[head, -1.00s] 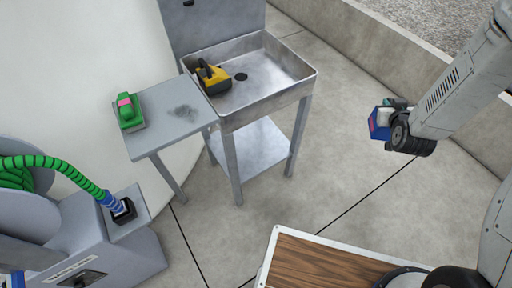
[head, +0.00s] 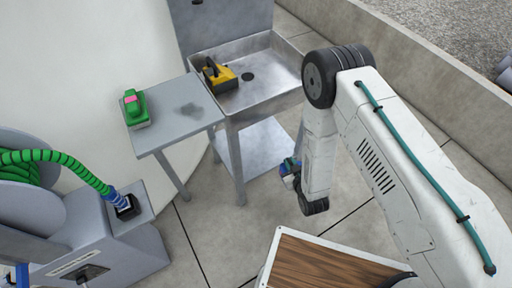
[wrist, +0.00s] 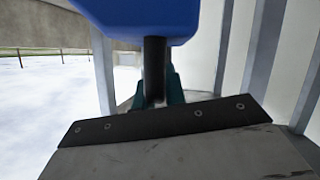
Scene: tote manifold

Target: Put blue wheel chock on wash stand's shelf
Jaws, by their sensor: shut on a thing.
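The blue wheel chock (head: 285,166) shows in the head view as a small blue piece at the left side of my arm's end. My gripper (head: 292,174) is shut on it, just in front of the wash stand's right legs; my arm hides part of it. In the wrist view the chock's blue underside (wrist: 140,18) fills the top, with the fingers of my gripper (wrist: 157,90) below it. The wash stand (head: 225,108) has a metal basin on top and a bare, low shelf (head: 262,146) between its legs.
A yellow and black object (head: 219,76) lies in the basin. A green object with a pink patch (head: 136,108) lies on the grey side board (head: 175,112). A reel with green hose (head: 60,158) stands at left. A wood-topped surface (head: 320,262) is at the bottom.

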